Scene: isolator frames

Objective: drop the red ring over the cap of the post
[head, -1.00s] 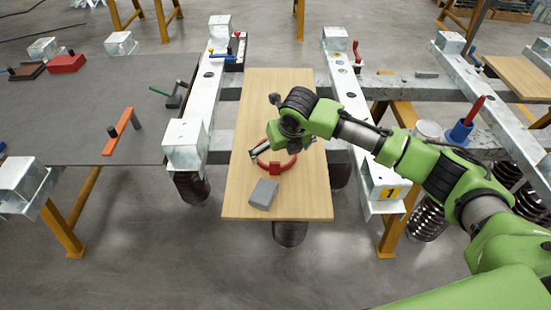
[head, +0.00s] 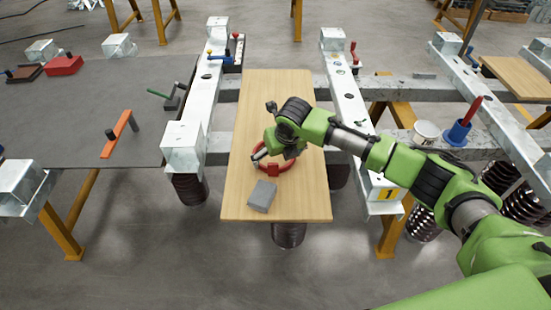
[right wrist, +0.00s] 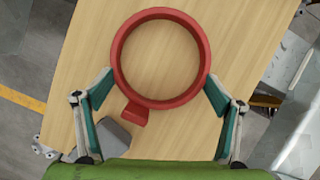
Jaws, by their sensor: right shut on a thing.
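The red ring (right wrist: 207,58), with a small red tab, is over the wooden board (head: 300,200) in the middle of the head view. My right gripper (right wrist: 160,82) has a finger against each side of the ring and is shut on it. In the head view, the gripper (head: 273,154) points down at the ring and partly covers it. I cannot tell whether the ring touches the board. I cannot tell which thing is the post; metal posts with square tops, such as the one at left (head: 184,137), stand around the board. My left gripper is not in view.
A grey block (head: 262,196) lies on the board just in front of the ring. Metal rails (head: 355,115) flank the board. A dark table (head: 70,130) at left holds an orange-handled tool (head: 117,134). A blue holder (head: 458,133) stands at right. The board's front right is clear.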

